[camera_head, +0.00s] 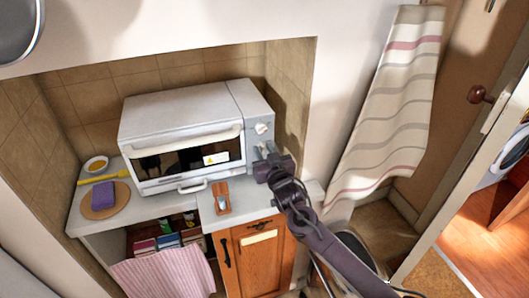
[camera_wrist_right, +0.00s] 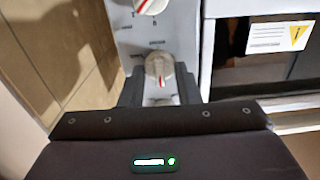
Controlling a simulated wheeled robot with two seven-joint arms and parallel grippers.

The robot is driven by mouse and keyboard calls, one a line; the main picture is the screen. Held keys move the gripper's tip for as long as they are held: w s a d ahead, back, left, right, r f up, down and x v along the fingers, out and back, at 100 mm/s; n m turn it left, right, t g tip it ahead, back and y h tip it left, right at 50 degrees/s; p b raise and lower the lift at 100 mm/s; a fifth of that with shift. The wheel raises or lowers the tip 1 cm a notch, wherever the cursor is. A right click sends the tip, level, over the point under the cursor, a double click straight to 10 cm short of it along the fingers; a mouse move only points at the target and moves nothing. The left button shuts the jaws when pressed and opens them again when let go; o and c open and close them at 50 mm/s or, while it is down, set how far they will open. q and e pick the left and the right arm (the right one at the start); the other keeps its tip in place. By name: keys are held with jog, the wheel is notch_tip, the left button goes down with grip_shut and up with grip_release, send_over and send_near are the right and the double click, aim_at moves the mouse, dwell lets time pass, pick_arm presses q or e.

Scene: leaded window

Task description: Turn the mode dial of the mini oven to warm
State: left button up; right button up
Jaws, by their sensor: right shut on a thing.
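The white mini oven (camera_head: 175,112) stands on the counter with its door closed. Its control panel is at the right side, with a white dial (camera_head: 261,128) showing above my right gripper (camera_head: 266,160). In the right wrist view, a white dial (camera_wrist_right: 159,68) with a red line sits between the fingers of my right gripper (camera_wrist_right: 160,88), which is shut on it. The red line runs nearly vertical in that view. Small marks surround the dial but are too blurred to read. Another dial (camera_wrist_right: 150,5) is partly visible at the top edge. My left gripper is not in view.
An orange holder (camera_head: 221,198) lies on the counter before the oven. A purple sponge (camera_head: 103,195) on a round board and a small bowl (camera_head: 96,164) are at left. Tiled wall is close beside the control panel. A striped towel (camera_head: 390,110) hangs at right.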

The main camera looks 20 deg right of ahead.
jog(key=m, duration=0.3)
jog(key=shift+f+b, duration=0.1)
jog(key=shift+b, duration=0.2)
jog(key=m, duration=0.8)
jog(key=shift+d, duration=0.15)
jog(key=shift+m, duration=0.3)
jog(key=o, duration=0.9)
jog(key=shift+o, duration=0.2)
